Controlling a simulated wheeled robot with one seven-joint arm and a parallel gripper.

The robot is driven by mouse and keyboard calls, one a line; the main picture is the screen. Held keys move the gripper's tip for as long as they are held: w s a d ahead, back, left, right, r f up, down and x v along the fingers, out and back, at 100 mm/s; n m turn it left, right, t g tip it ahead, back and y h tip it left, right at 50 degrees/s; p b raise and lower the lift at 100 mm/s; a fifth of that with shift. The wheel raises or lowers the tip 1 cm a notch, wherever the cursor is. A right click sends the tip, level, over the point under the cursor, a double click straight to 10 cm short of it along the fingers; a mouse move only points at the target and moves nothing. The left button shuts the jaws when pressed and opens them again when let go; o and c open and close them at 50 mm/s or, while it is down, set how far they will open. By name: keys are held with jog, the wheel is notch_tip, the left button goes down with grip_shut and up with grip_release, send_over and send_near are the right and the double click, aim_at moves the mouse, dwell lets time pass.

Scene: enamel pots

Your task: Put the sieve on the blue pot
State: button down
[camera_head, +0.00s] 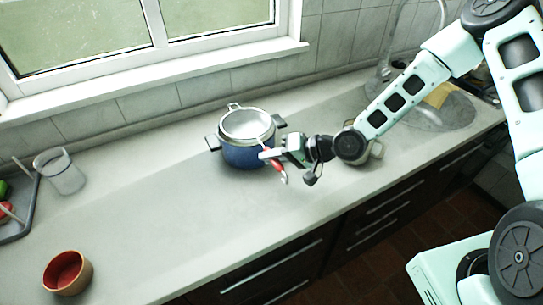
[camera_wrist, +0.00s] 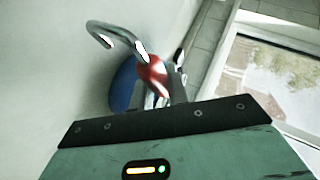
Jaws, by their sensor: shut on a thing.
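The blue pot (camera_head: 243,155) stands on the counter below the window, with dark side handles. The metal sieve (camera_head: 247,124) sits over the pot's opening, its small front loop toward the wall. Its red handle (camera_head: 279,172) points toward the room. My gripper (camera_head: 271,155) is shut on the sieve's handle at the pot's right front side. In the wrist view the red part of the sieve (camera_wrist: 153,73) and its metal hook show beyond my gripper, with a bit of the blue pot (camera_wrist: 124,84) behind. Whether the sieve rests fully on the rim is hard to tell.
Another pot (camera_head: 375,150) is partly hidden behind my arm, right of the blue pot. A glass jar (camera_head: 62,172) and a grey tray (camera_head: 22,215) stand at left. A red-brown bowl (camera_head: 67,272) is near the front edge. The counter between is clear.

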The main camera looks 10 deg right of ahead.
jog(key=shift+f, duration=0.45)
jog(key=c, duration=1.4)
grip_release()
jog(key=shift+o, duration=0.2)
